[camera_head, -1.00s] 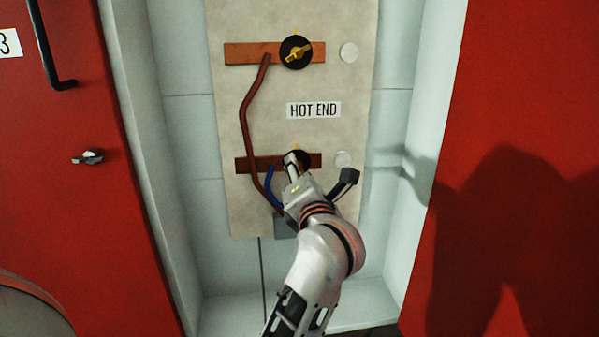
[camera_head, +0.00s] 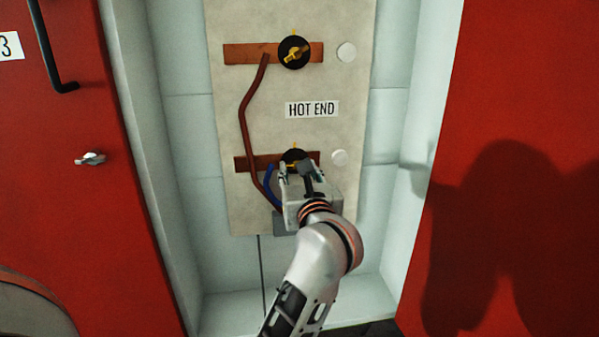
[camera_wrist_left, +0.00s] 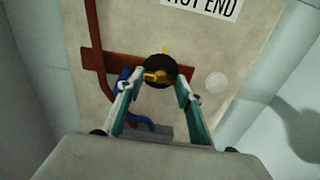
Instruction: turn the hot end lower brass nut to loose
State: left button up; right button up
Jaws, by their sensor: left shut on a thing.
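The lower brass nut (camera_wrist_left: 157,76) sits on a round black disc (camera_wrist_left: 160,68) on the lower copper bar, below the HOT END label. In the wrist view its wings lie roughly level, and a small yellow mark stands above the disc. My left gripper (camera_wrist_left: 158,88) is shut on the nut, one finger at each side. In the head view the left gripper (camera_head: 297,167) covers most of the nut, and only the top of the black disc shows above it. My right gripper is not in view.
An upper brass nut (camera_head: 295,53) sits on the upper copper bar (camera_head: 240,54). A brown cable (camera_head: 245,110) and a blue cable (camera_head: 267,180) run left of my gripper. White round discs (camera_head: 340,157) are at the right. Red cabinet panels (camera_head: 520,90) flank the recess.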

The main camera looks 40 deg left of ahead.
pick_arm(q)
jog(key=shift+f+n+b, duration=0.1)
jog(key=shift+n+b, duration=0.65)
jog(key=shift+n, duration=2.35)
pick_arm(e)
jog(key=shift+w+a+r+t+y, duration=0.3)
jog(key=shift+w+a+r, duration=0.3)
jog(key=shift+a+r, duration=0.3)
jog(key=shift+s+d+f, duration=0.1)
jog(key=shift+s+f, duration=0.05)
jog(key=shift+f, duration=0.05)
pick_arm(q)
jog(key=o, duration=1)
jog(key=shift+o, duration=0.6)
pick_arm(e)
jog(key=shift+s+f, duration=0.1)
pick_arm(q)
jog(key=v, duration=0.7)
jog(key=shift+s+d, duration=0.2)
